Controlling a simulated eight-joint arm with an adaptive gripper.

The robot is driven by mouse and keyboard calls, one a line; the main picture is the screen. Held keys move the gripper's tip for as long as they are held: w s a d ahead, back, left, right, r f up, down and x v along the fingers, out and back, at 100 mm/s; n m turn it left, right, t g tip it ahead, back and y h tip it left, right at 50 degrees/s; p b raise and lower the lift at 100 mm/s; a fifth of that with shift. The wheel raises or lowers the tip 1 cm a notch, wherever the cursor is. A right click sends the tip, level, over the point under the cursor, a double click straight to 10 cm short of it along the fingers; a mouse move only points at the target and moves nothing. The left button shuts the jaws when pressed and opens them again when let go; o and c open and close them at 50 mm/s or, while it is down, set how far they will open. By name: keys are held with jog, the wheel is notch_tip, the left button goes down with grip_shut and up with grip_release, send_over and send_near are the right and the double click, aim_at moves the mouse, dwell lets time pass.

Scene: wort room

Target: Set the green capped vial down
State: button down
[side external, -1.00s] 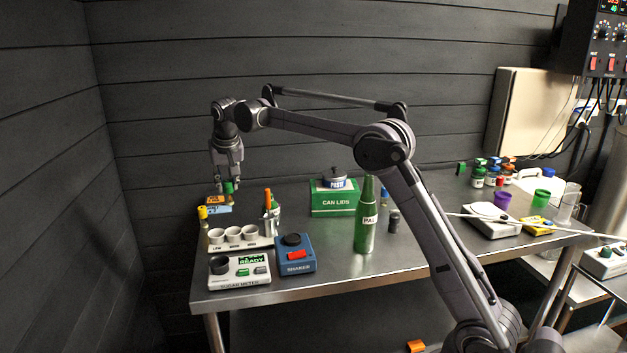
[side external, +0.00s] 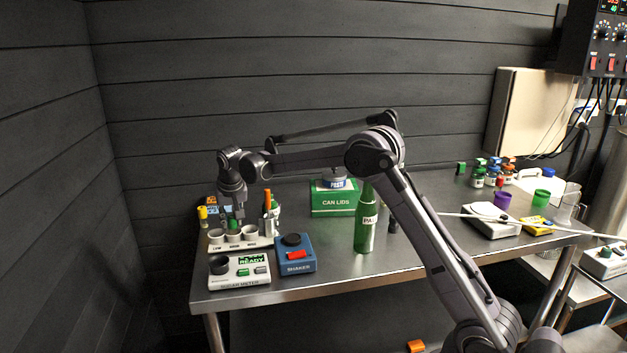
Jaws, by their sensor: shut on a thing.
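The green capped vial (side external: 233,225) shows only as a small bit of green between the fingertips of my gripper (side external: 234,219). My gripper points down and is shut on it. It is over the middle cup of a white rack (side external: 262,242) with three round cups in a row. The fingers hide most of the vial, and I cannot tell whether its base is inside the cup or above it.
A yellow-capped vial (side external: 203,215) stands left of the rack. Orange and blue cards (side external: 212,205) lie behind. A metal cup with orange-handled tools (side external: 269,220) stands close on the right. The sugar meter (side external: 240,271) and blue shaker (side external: 295,254) are in front.

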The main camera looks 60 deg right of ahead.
jog(key=shift+f, duration=0.2)
jog(key=c, duration=1.1)
grip_release()
jog(key=shift+r, duration=0.15)
jog(key=v, duration=1.1)
jog(key=s+a+r+n, duration=0.2)
jog(key=s+a+r, duration=0.2)
jog(key=s, duration=0.5)
jog(key=s+a+f+n+t+y, duration=0.1)
jog(key=s+a+f, duration=0.1)
jog(key=s, duration=0.5)
jog(key=s+a+f+n+t, duration=0.1)
jog(key=s+f, duration=0.3)
jog(key=s, duration=0.4)
jog(key=s+a+f+n+t+y, duration=0.1)
jog(key=s+a+f+n, duration=0.1)
jog(key=s, duration=0.5)
jog(key=shift+s+a+f+n+y, duration=0.3)
jog(key=shift+s+a+f+n, duration=0.1)
jog(key=shift+a+f, duration=0.35)
jog(key=shift+w+r, duration=0.1)
